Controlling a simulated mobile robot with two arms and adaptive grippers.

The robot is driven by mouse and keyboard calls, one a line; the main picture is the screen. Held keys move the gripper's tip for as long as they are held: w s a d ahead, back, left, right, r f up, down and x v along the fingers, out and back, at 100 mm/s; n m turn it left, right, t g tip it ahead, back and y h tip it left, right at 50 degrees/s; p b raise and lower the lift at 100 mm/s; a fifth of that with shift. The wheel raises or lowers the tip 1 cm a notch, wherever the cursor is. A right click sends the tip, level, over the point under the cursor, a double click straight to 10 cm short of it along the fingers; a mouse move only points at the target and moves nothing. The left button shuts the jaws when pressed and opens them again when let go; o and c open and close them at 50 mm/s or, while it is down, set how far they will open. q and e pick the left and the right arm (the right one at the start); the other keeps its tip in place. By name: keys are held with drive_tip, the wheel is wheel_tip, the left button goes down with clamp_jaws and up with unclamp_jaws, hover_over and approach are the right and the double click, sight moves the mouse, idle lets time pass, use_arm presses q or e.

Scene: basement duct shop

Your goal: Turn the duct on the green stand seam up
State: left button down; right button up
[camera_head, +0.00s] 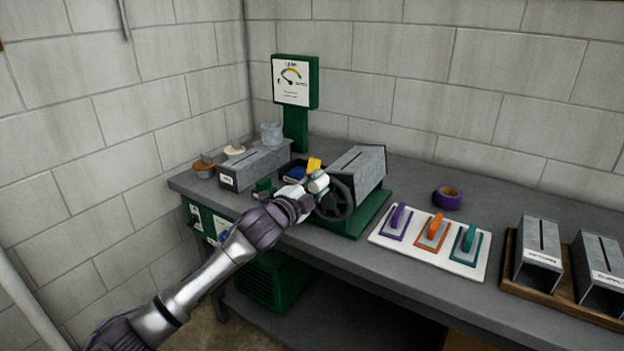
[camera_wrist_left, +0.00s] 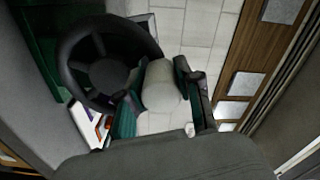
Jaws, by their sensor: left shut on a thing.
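The grey sheet-metal duct (camera_head: 357,168) is held on the green stand (camera_head: 372,214), its body rolled at a tilt. My left gripper (camera_head: 310,188) is at the wheel's rim, shut on the pale rounded knob of the wheel. In the left wrist view the knob (camera_wrist_left: 160,88) sits between the two fingers. My right gripper is not in view.
Left of the stand are another grey duct (camera_head: 254,165), small jars and a dark bin (camera_head: 293,172). A gauge sign (camera_head: 292,80) stands behind. Right are a white board (camera_head: 424,258) with colored tools, a purple tape roll (camera_head: 448,198) and a wooden tray (camera_head: 560,296) with ducts.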

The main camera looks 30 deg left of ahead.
use_arm(q)
drive_tip(key=shift+d+r+m+p, duration=0.1)
drive_tip(key=shift+d+m+p, duration=0.4)
drive_tip(key=shift+m, duration=0.5)
drive_tip(key=shift+d, duration=0.15)
drive_tip(key=c, duration=0.8)
unclamp_jaws()
drive_tip(key=shift+o, duration=0.2)
drive_tip(key=shift+s, duration=0.15)
drive_tip(key=s+a, duration=0.1)
drive_tip(key=s, duration=1)
drive_tip(key=shift+s, duration=0.4)
